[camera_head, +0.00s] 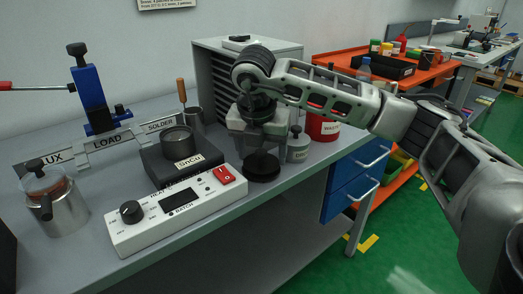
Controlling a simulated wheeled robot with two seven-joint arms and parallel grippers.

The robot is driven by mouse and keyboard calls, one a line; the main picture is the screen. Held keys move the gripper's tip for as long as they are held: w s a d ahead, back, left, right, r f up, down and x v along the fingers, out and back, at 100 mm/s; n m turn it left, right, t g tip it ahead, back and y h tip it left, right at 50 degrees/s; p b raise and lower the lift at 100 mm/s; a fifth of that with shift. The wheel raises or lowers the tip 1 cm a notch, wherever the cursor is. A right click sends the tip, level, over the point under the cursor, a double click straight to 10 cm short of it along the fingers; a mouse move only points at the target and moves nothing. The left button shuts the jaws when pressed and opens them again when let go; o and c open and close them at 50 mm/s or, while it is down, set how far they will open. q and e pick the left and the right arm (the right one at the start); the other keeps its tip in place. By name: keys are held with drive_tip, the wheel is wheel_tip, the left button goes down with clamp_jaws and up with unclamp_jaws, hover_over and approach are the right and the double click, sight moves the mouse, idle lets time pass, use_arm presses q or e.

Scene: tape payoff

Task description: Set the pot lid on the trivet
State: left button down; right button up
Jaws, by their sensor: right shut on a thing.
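My right gripper (258,140) points down over the bench, right of the solder pot, and is shut on the pot lid. Below its fingers is a dark round disc (262,172) at bench level, with a darker upright part between it and the fingers. I cannot tell the lid and the trivet apart in this dark shape, nor whether there is a gap between them. The open metal pot (178,141) sits in a dark block marked SnCu, with no lid on it. My left gripper is not in view.
A white control box (177,210) with a knob and red switch stands in front of the pot. A small grey canister (298,148) and a red waste container (322,126) stand right of the gripper. A metal flux jar (52,205) is at left.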

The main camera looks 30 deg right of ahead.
drive_tip(key=shift+f+b, duration=0.35)
idle(0.7)
drive_tip(key=o, duration=1.2)
drive_tip(key=shift+r+p, duration=2.4)
drive_tip(key=shift+r, duration=1.2)
drive_tip(key=shift+f, duration=0.1)
